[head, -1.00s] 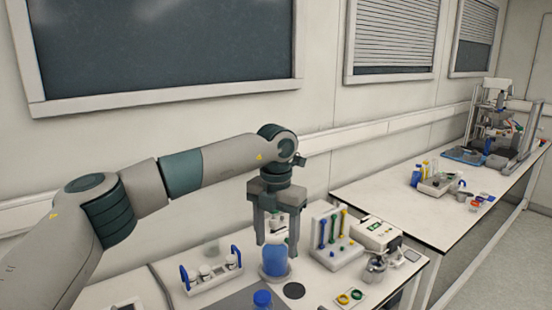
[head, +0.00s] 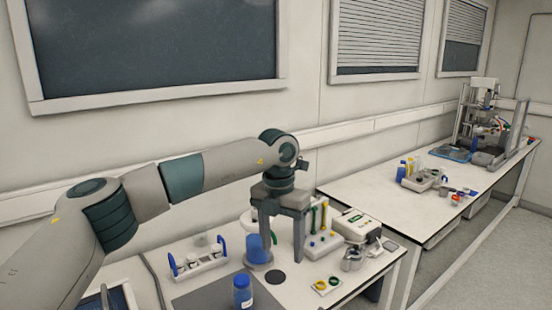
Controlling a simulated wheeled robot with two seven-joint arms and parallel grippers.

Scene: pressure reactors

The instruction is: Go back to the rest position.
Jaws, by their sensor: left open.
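My left gripper (head: 281,238) hangs over the near bench (head: 215,265), its two fingers pointing down and spread apart with nothing seen between them. A blue vessel (head: 258,250) stands on the bench just behind and left of the fingers, partly covered by one of them. I cannot tell whether the finger touches it. My right gripper is not in view.
A blue-capped bottle (head: 242,292) stands on a grey mat (head: 205,294) in front. A white rack (head: 198,264) with blue ends is at left. A white instrument (head: 354,227) stands at right. A second bench (head: 400,205) holds more equipment. Open floor (head: 470,255) lies at right.

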